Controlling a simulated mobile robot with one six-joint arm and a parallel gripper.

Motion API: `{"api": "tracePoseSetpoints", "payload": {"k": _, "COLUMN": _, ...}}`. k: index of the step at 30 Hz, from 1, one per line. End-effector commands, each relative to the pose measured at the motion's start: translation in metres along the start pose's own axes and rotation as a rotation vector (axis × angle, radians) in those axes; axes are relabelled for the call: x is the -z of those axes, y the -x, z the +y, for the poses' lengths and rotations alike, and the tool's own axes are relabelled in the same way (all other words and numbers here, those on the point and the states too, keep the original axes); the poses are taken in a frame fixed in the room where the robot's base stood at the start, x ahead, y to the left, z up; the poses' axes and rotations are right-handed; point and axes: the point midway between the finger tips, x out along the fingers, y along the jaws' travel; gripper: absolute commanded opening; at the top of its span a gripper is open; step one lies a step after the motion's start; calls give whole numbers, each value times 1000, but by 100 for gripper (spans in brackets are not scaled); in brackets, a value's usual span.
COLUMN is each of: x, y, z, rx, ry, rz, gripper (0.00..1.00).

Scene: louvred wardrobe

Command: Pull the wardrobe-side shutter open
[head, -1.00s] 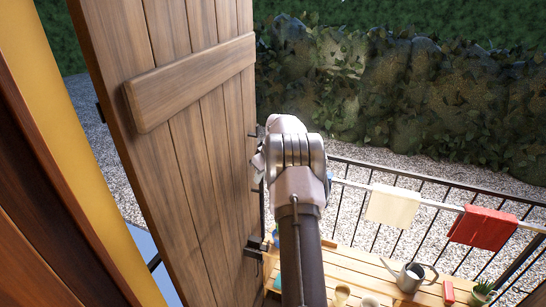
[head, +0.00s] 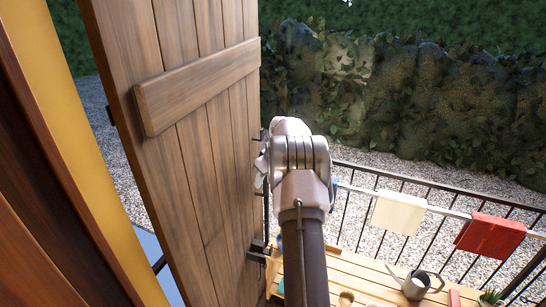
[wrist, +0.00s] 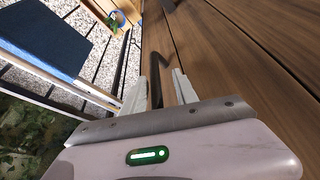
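The wooden plank shutter (head: 190,165) stands swung out at an angle from the yellow wall, in the left half of the head view. Its cross batten faces me. It also fills the right of the wrist view (wrist: 240,45). My gripper (wrist: 170,88) is at the shutter's free edge, with its two pale fingers close together on either side of a dark handle bar (wrist: 160,68). The fingers look closed on the bar, apart from the planks. In the head view my arm and wrist hide the fingertips and most of the handle.
A wooden bench (head: 350,265) with a watering can (head: 415,284) stands low on the right. Behind it, a railing carries a cream cloth (head: 398,213) and a red cloth (head: 490,236). The yellow wall (head: 60,120) is close at left. Gravel and a hedge lie beyond.

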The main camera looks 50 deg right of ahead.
Motion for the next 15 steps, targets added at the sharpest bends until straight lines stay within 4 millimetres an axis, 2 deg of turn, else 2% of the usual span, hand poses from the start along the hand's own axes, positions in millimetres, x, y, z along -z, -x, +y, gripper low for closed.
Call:
{"api": "tracePoseSetpoints", "payload": {"k": 9, "x": 2, "y": 87, "z": -3, "rx": -4, "ry": 1, "rz": 3, "gripper": 35}}
{"api": "tracePoseSetpoints", "payload": {"k": 12, "x": 1, "y": 106, "z": -4, "rx": -4, "ry": 0, "rz": 3, "gripper": 35}}
{"api": "tracePoseSetpoints", "payload": {"k": 15, "x": 1, "y": 115, "z": -4, "rx": -3, "ry": 1, "rz": 3, "gripper": 35}}
